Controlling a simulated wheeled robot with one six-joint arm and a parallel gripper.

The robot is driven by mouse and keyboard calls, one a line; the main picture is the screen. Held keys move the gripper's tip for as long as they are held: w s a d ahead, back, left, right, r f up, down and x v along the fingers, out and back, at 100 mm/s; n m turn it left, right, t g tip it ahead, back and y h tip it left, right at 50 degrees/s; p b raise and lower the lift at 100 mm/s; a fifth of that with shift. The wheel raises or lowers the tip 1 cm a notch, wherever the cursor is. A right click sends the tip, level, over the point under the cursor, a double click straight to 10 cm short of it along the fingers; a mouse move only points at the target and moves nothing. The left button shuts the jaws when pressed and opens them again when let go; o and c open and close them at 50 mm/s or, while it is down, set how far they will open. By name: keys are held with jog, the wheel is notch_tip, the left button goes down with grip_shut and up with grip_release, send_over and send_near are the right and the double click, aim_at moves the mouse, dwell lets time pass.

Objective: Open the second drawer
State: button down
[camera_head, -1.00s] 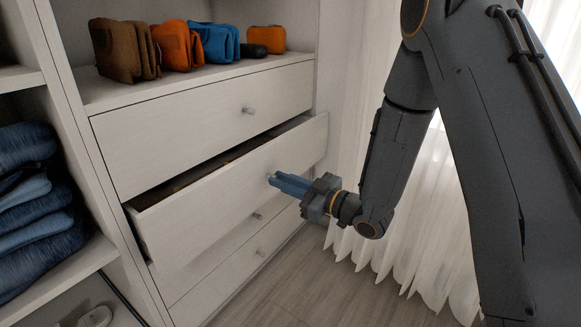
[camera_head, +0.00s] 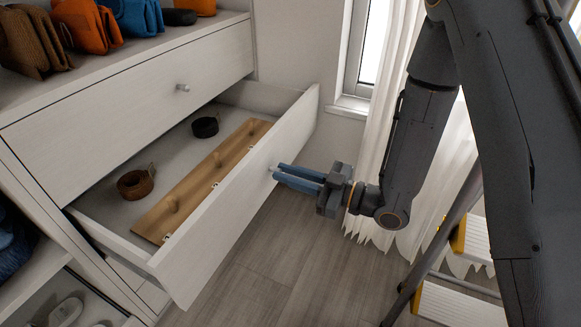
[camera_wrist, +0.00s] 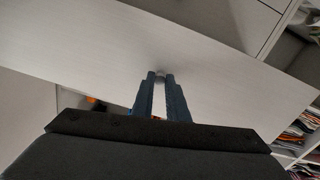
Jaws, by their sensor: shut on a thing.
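The second drawer (camera_head: 243,190) from the top is pulled well out of the white cabinet, and its inside shows. My gripper (camera_head: 276,173) is at the middle of the drawer's front, with its blue fingers shut on the small round knob (camera_wrist: 160,72). In the wrist view my gripper (camera_wrist: 161,77) has one finger on each side of the knob, against the pale drawer front. The knob is mostly hidden by the fingers in the head view.
The drawer holds a brown rolled belt (camera_head: 136,184), a black rolled belt (camera_head: 205,127) and a wooden board with pegs (camera_head: 202,180). The top drawer (camera_head: 140,112) is closed. A step ladder (camera_head: 452,300) stands at the lower right, near the curtain (camera_head: 388,120). Bare floor lies before the drawer.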

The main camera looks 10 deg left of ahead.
dwell(0.3)
jog(key=c, duration=1.7)
grip_release()
jog(key=shift+c, duration=0.2)
notch_tip(320, 180, up, 10)
jog(key=p, duration=0.4)
